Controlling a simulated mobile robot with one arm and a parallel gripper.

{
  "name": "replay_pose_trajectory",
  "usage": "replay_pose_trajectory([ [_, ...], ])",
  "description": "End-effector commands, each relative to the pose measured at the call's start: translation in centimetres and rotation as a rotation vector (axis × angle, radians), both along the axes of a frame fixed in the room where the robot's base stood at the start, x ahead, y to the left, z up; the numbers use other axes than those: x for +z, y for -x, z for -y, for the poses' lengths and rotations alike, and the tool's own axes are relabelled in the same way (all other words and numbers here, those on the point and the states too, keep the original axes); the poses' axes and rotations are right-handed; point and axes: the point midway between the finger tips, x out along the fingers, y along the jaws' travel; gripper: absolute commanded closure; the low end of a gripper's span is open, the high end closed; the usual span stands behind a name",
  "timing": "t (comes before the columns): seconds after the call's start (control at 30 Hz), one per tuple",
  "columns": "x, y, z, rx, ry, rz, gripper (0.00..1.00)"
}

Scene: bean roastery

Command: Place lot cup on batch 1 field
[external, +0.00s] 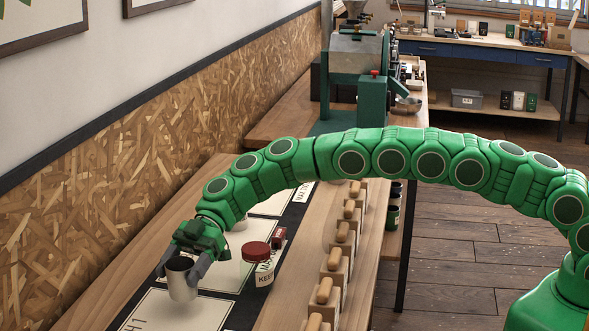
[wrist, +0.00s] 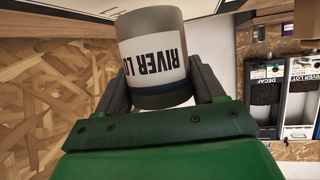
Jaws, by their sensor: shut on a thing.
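The lot cup (external: 182,282) is a grey metal cup, held upright by my gripper (external: 178,271) above the mat; the external view does not settle how high. The wrist view shows the cup (wrist: 155,62) with a white label reading "RIVER LO", upside down. The gripper's two grey fingers (wrist: 158,88) press on its sides. A black mat (external: 233,317) bears several white fields: a front one (external: 170,315) below the cup with partly cut-off lettering, one behind it (external: 220,277), and one farther back (external: 275,204).
A white jar with a red lid (external: 257,262) and a small red block (external: 279,238) stand right of the gripper. A pale round thing (external: 240,223) is partly hidden behind my arm. A chipboard wall (external: 110,180) bounds the left.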

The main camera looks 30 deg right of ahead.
Motion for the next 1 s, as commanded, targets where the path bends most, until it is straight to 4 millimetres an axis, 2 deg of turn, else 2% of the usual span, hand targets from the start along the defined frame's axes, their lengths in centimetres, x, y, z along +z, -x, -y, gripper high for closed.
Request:
replay_pose_trajectory([
  [0.17, -1.1, 0.0, 0.0, 0.000, -0.001, -0.001, 0.66],
  [0.4, -4.0, 0.0, 0.0, 0.000, 0.000, -0.002, 0.66],
  [0.8, -4.3, 0.0, 0.0, 0.000, -0.001, -0.001, 0.66],
  [0.83, -4.4, 0.0, 0.0, 0.001, -0.001, -0.001, 0.29],
  [1.0, -4.3, 0.0, 0.0, 0.000, -0.001, 0.000, 0.06],
])
